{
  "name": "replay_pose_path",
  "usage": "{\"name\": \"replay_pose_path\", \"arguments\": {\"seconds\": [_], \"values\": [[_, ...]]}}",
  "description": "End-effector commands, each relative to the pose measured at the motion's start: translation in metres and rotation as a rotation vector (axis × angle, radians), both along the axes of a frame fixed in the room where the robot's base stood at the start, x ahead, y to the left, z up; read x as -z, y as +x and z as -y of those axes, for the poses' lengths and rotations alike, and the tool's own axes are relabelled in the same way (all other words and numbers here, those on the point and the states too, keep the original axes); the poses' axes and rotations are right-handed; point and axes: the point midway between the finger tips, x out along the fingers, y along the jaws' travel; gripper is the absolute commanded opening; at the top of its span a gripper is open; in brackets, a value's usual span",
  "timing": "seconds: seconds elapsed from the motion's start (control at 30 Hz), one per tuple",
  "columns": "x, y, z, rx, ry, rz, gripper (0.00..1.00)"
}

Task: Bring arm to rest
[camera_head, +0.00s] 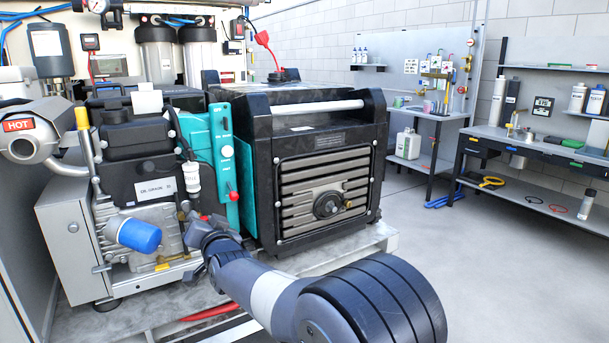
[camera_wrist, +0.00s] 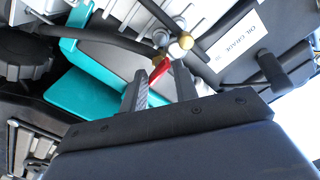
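My arm reaches from the lower right toward the machine in the head view. My gripper (camera_head: 207,232) is at the front of the machine, between the engine with the blue filter (camera_head: 140,235) and the black generator box (camera_head: 325,160). In the wrist view, my gripper's two fingers (camera_wrist: 160,88) stand apart with a gap between them. Nothing is clearly held.
A teal panel (camera_head: 222,165) with a red-knobbed lever stands close beside my gripper. A hot exhaust muffler (camera_head: 32,130) is at the left. Red hoses (camera_head: 212,312) run below. Workbenches (camera_head: 540,160) stand at the right, with open floor before them.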

Motion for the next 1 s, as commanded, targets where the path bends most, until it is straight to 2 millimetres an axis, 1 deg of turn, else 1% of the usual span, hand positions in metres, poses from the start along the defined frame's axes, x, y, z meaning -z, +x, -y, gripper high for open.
{"name": "replay_pose_path", "arguments": {"seconds": [0.03, 0.1, 0.6, 0.8, 1.0], "values": [[-0.0045, -0.0002, -0.0004, -0.001, -0.029, 0.014, 0.28], [-0.0053, -0.0004, -0.0006, -0.001, -0.068, 0.041, 0.28], [-0.0044, -0.0015, -0.0018, -0.002, -0.318, 0.195, 0.28], [-0.0021, -0.0018, -0.0021, -0.002, -0.364, 0.223, 0.28], [-0.0008, -0.0018, -0.0022, -0.002, -0.372, 0.229, 0.28]]}}
